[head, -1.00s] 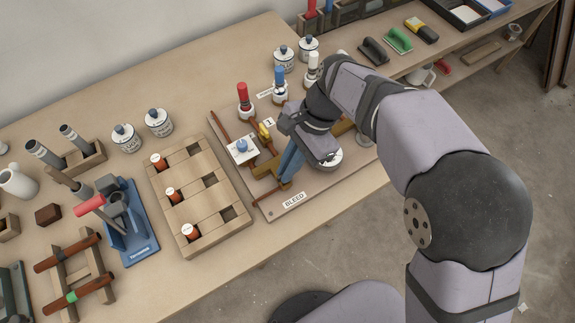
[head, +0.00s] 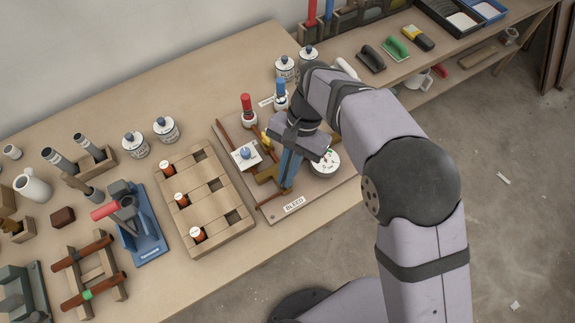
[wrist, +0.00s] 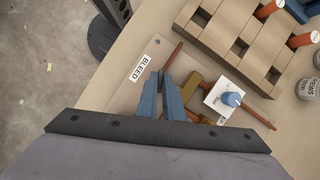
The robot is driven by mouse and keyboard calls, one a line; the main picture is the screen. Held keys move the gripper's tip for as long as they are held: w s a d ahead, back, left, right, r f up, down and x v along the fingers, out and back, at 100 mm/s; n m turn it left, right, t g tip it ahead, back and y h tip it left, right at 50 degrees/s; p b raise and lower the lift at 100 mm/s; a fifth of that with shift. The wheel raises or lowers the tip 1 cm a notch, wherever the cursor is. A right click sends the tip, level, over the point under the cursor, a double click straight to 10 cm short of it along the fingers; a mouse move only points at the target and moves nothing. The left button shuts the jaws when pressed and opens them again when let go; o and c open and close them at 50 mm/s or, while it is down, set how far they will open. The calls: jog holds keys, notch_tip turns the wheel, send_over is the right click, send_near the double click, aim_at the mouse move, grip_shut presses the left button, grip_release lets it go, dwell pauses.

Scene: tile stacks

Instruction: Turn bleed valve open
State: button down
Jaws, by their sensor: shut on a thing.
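The bench board (head: 325,193) carries brown pipes and a white BLEED label (head: 294,205) at its front edge. In the wrist view the label (wrist: 140,68) lies just left of the fingers. My gripper (head: 284,184) points down at the pipework behind the label, and its blue fingers also show in the wrist view (wrist: 160,88). They are shut on the bleed valve's handle, which is mostly hidden between them, so its angle cannot be told. A brass fitting (wrist: 191,88) is beside the fingers. A blue knob on a white plate (head: 246,154) stands to the left.
Red-handled (head: 247,103) and blue-handled (head: 281,88) valves stand behind my gripper. A round gauge (head: 325,162) is close on its right. A wooden block rack (head: 222,199) with orange-and-white pieces is left of the board. Bare bench lies in front of the rack.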

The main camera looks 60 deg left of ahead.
jog(key=n+t+h+p, duration=0.1)
jog(key=n, duration=0.2)
jog(key=n+h+p, duration=0.1)
jog(key=n, duration=0.2)
jog(key=shift+s+a+r+n+t+p, duration=0.1)
jog(key=shift+s+a+n+t+p, duration=0.1)
jog(key=shift+n+t+p, duration=0.15)
jog(key=n+t, duration=0.1)
jog(key=n, duration=0.2)
jog(key=n+t, duration=0.1)
jog(key=n, duration=0.2)
jog(key=shift+s+a+t+p, duration=0.1)
jog(key=shift+s+t+p, duration=0.05)
jog(key=shift+t+p, duration=0.15)
jog(key=c, duration=1.9)
grip_release()
jog(key=b+v, duration=0.1)
jog(key=v, duration=0.3)
jog(key=shift+a+r+b, duration=0.3)
jog(key=shift+v, duration=1.2)
